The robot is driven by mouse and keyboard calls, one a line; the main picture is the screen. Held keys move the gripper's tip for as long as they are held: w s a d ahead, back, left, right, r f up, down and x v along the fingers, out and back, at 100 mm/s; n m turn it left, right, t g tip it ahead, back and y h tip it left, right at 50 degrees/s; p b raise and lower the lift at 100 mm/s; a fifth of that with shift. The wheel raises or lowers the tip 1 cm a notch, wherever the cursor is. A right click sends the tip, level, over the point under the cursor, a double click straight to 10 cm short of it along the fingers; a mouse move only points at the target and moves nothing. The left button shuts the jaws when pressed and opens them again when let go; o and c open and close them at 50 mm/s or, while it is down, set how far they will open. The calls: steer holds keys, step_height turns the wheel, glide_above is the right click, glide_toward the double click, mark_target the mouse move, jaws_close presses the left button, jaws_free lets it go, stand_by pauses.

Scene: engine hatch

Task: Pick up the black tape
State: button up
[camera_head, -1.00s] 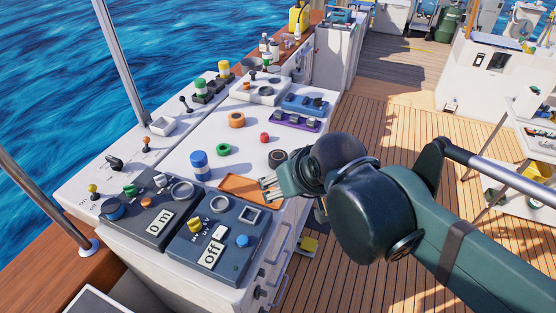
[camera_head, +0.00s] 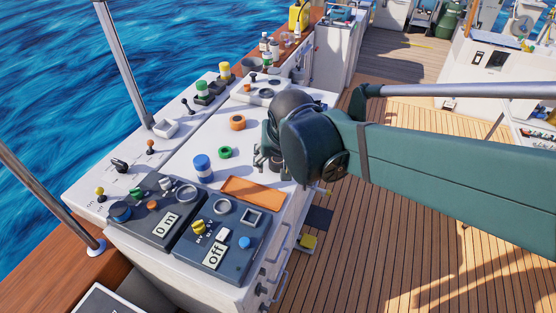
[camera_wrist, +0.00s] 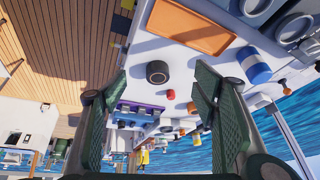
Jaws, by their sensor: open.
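The black tape (camera_wrist: 157,72) lies on the white counter (camera_wrist: 150,50) in the wrist view, as a dark roll with a grey centre. It appears between the two spread fingers of my gripper (camera_wrist: 162,88), apart from both of them. In the head view my gripper (camera_head: 268,162) is over the right part of the counter, pointing down, with nothing visible in it. The black tape is hidden behind my gripper and arm there.
An orange tray (camera_head: 253,190) lies near the tape. A blue-and-white roll (camera_head: 202,166), a green ring (camera_head: 225,152) and an orange roll (camera_head: 237,122) stand left of my gripper. A small red roll (camera_wrist: 171,94) is close to the tape. Control panels (camera_head: 222,240) fill the near end.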

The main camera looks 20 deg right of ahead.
steer(key=w+d+f+m+g+h+p, duration=0.1)
steer(key=w+m+p, duration=0.25)
steer(key=w, duration=0.35)
steer(key=m+g+h+p, duration=0.2)
steer(key=m+p, duration=0.3)
glide_toward(278, 159)
steer(key=shift+w+d+f+n, duration=0.15)
steer(key=shift+d+n, duration=0.1)
steer(key=shift+d, duration=0.25)
steer(key=shift+w+d+f+m, duration=0.1)
steer(key=shift+w+f+m, duration=0.15)
steer(key=shift+f, duration=0.15)
steer(key=shift+w+d+f+m, duration=0.15)
steer(key=shift+f+m, duration=0.1)
steer(key=shift+f, duration=0.2)
steer(key=shift+x, duration=1.3)
steer(key=shift+a+x, duration=0.1)
steer(key=shift+x, duration=1.2)
steer(key=shift+a+x, duration=0.15)
steer(key=shift+x, duration=1.1)
steer(key=shift+s+f, duration=0.15)
steer(key=shift+s, duration=0.05)
